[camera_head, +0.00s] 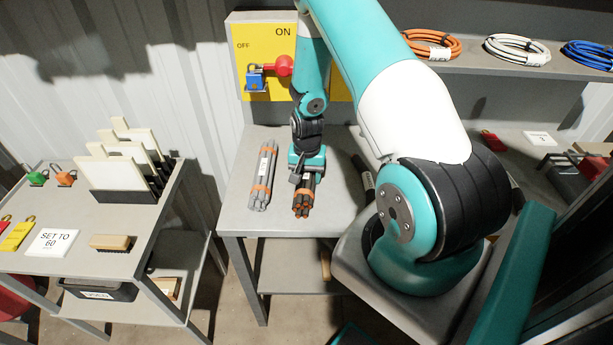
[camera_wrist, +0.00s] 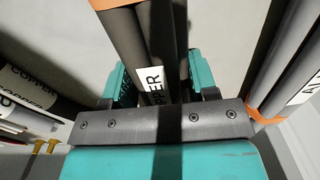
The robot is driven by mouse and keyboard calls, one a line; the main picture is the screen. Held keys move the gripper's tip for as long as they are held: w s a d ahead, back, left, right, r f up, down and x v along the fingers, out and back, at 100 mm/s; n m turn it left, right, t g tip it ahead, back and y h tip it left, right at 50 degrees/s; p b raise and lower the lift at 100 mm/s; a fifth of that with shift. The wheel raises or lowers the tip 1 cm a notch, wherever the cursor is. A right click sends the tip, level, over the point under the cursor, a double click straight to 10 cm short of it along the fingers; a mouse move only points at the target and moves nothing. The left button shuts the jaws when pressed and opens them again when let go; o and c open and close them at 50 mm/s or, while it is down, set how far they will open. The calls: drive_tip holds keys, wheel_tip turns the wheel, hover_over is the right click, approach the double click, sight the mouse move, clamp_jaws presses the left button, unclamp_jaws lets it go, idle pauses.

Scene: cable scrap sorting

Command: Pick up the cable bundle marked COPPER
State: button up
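The COPPER bundle (camera_head: 303,201) lies on the table, dark rods with an orange band and coppery ends. My gripper (camera_head: 306,177) is right above it and hides its far part. In the wrist view the bundle (camera_wrist: 158,50) runs between the two fingers of my gripper (camera_wrist: 160,82), its white label partly hidden and reading "PPER". One finger is on each side, close to it; I cannot tell whether they press on it. A grey bundle (camera_head: 263,178) with an orange band lies to the left; it shows in the wrist view (camera_wrist: 290,70) at right with a partly cut label.
A dark piece (camera_wrist: 35,80) labelled COPPER lies at the wrist view's left. The table (camera_head: 235,205) is clear near its front left edge. A switch panel (camera_head: 265,55) with a blue padlock stands behind. A side table (camera_head: 85,258) with racks is at left.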

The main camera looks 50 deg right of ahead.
clamp_jaws()
drive_tip(key=shift+r, duration=0.1)
